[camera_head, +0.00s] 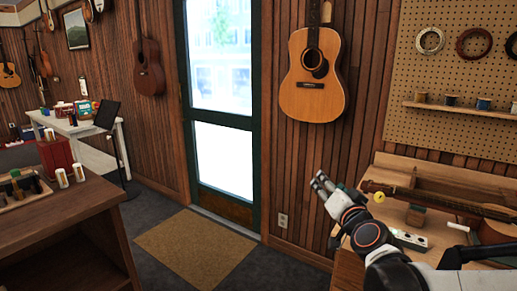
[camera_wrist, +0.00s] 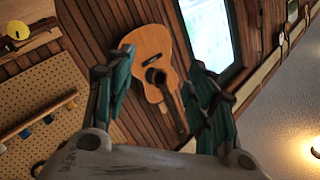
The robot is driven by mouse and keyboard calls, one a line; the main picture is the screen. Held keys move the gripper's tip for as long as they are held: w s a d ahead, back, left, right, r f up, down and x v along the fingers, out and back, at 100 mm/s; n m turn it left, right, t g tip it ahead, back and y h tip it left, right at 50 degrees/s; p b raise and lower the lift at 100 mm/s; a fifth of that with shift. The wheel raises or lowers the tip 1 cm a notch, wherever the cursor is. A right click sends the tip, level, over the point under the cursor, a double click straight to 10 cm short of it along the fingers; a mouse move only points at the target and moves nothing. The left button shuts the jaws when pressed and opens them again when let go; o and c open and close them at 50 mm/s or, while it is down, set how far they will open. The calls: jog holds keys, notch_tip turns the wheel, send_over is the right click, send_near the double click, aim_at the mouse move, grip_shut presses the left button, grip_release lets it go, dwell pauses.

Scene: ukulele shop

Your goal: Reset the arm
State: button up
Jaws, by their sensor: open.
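My gripper (camera_head: 322,183) shows in the head view at the right of centre, raised beside the wooden workbench and pointing up and left. In the wrist view my gripper (camera_wrist: 160,95) has its two green-padded fingers spread wide apart, with nothing between them but the distant wall. It is open and empty. My white and grey arm reaches in from the lower right of the head view, in front of the workbench (camera_head: 345,243).
A ukulele (camera_head: 440,200) lies on the workbench behind my arm. An acoustic guitar (camera_head: 313,75) hangs on the wall beyond my gripper. A glass door (camera_head: 222,110) and mat (camera_head: 194,248) are at centre. A wooden counter (camera_head: 60,215) stands left. The floor between is clear.

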jog(key=s+a+f+n+g+y, duration=0.1)
jog(key=s+a+f+n+g, duration=0.15)
jog(key=s, duration=0.45)
jog(key=s+a+f+n+g, duration=0.1)
jog(key=s+f+n+g, duration=0.15)
jog(key=s, duration=0.35)
jog(key=s+d+f+g+h, duration=0.1)
jog(key=s+d+f+g, duration=0.1)
jog(key=s, duration=0.5)
jog(key=s+d+f+n+g+h, duration=0.1)
jog(key=s+d+f+g, duration=0.1)
jog(key=s, duration=0.5)
jog(key=shift+s+d+f+g, duration=0.25)
jog(key=shift+f+g, duration=0.35)
jog(key=shift+f, duration=0.25)
